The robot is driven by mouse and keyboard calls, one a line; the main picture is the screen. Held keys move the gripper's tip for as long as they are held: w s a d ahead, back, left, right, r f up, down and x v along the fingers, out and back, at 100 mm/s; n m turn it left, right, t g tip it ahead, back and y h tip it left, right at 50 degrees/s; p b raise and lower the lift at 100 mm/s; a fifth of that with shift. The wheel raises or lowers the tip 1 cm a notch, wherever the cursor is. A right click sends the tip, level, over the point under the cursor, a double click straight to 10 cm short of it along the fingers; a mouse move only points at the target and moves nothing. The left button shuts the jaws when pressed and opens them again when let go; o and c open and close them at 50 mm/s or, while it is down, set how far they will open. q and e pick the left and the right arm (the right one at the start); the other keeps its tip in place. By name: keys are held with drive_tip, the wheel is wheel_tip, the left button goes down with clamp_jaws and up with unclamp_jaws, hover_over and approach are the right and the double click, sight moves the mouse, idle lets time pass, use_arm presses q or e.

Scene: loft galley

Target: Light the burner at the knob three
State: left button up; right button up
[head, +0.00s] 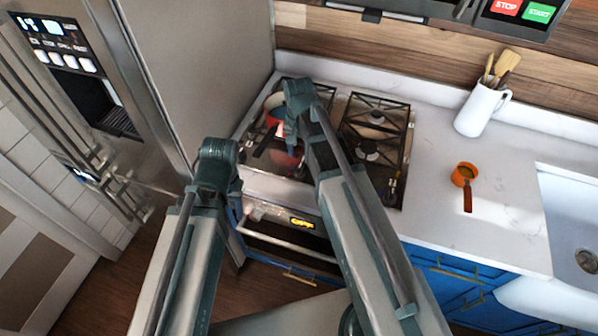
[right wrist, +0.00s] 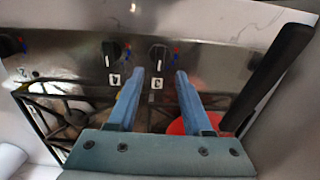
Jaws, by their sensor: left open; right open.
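The stove (head: 345,140) has a front panel with black knobs and small label plates, clearest in the right wrist view. One knob (right wrist: 158,56) lies just beyond and between the fingertips of my open right gripper (right wrist: 160,73). I see no contact. Its plate's mark is hard to read. Another knob (right wrist: 113,52) is left of it, and a third is partly cut off at the left edge. In the head view my right gripper (head: 291,128) is over the left part of the stove. My left gripper (head: 218,155) is in front of the stove's left corner; its fingers are hidden.
A red pot (head: 273,104) with a black handle (right wrist: 268,75) stands on the left burners, close to my right gripper. An orange ladle-like cup (head: 464,175) and a white jug (head: 480,110) with utensils are on the counter. A tall steel appliance (head: 200,75) stands left.

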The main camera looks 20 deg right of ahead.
sight(299, 168)
wheel_tip(299, 168, down, 7)
drive_tip(key=b, duration=0.6)
drive_tip(key=shift+f, duration=0.15)
clamp_jaws()
